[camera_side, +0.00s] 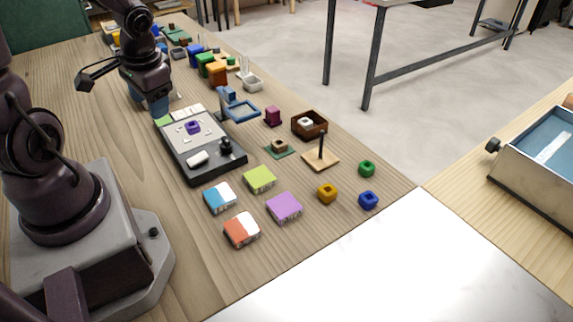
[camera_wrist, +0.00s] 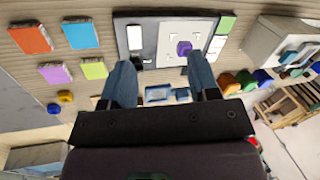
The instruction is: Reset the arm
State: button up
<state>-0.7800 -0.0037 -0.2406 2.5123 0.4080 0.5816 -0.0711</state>
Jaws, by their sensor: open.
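My gripper (camera_wrist: 161,80) shows in the wrist view with two blue fingers spread wide apart and nothing between them. In the side view my gripper (camera_side: 152,108) hangs above the far left part of the wooden table, close to the dark tray. The dark tray (camera_side: 226,164) holds a light panel with a purple ring piece (camera_side: 193,127) on it. The purple piece also shows in the wrist view (camera_wrist: 184,48), beyond the fingertips. The gripper is clear of it.
Coloured blocks, among them a purple one (camera_side: 284,207) and an orange one (camera_side: 241,230), lie in front of the tray. A wooden peg stand (camera_side: 320,160), a brown box (camera_side: 310,124) and small rings (camera_side: 367,169) are to the right. Several coloured blocks (camera_side: 216,73) stand farther back.

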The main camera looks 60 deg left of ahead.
jog(key=d+r+m+t+h, duration=0.2)
jog(key=d+r+t, duration=0.4)
jog(key=d+r, duration=0.9)
jog(key=shift+w+d+r+m+h, duration=0.15)
jog(key=shift+w+d+m+h, duration=0.15)
jog(key=shift+w+m+h, duration=0.25)
